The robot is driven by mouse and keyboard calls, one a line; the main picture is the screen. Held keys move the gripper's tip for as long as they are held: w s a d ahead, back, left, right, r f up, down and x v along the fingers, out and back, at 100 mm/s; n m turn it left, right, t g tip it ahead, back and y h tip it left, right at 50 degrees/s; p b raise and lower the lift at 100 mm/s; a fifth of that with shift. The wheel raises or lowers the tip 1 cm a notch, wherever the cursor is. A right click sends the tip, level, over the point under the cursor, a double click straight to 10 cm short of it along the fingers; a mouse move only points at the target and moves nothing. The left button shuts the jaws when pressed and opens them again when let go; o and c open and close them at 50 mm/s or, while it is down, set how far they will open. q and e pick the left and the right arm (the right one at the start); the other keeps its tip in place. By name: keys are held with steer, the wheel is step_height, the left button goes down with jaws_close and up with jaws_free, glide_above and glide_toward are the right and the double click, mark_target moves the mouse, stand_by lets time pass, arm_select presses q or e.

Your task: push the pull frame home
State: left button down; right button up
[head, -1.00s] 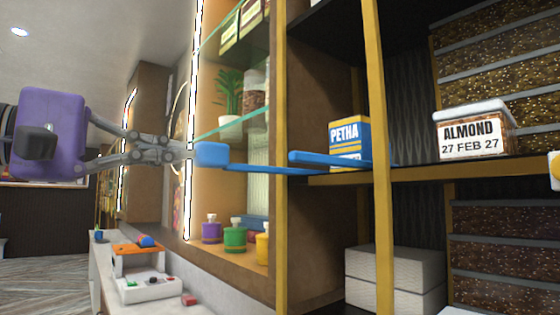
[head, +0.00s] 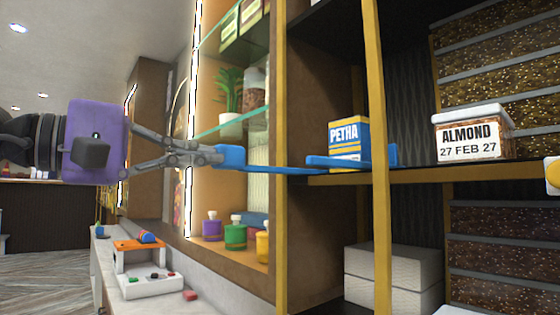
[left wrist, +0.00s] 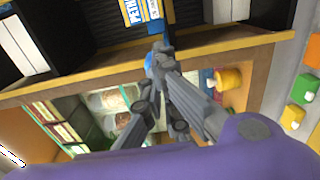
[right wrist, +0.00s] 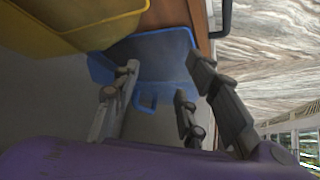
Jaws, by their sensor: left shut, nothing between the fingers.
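The blue pull frame lies at the front of the shelf in the head view. Its end block (head: 230,157) sticks out left of the shelf post, and its flat bar (head: 350,162) runs low across the front of the PETHA box (head: 344,133). My left gripper (head: 214,156) is shut, its fingertips against the block's left end. In the left wrist view the shut fingertips (left wrist: 160,52) hide most of the frame, and a bit of blue (left wrist: 148,62) shows beside them. My right gripper (right wrist: 168,80) shows only in the right wrist view, fingers apart, with nothing seen between them.
An ALMOND box (head: 470,132) stands on the shelf (head: 430,171) to the right. A yellow post (head: 379,230) crosses in front. Coloured jars (head: 235,233) sit in the lower left niche. A blue bin (right wrist: 150,60) lies beyond my right gripper.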

mark_target(237, 170)
arm_select(q)
steer(key=shift+p+x, duration=0.6)
steer(key=shift+x, duration=2.75)
steer(key=shift+p+x, duration=0.3)
steer(key=shift+x, duration=1.7)
arm_select(e)
steer(key=r, duration=0.1)
steer(key=w+r, duration=0.1)
steer(key=shift+w+r, duration=0.2)
steer(key=shift+r, duration=0.1)
arm_select(q)
steer(key=v, duration=0.8)
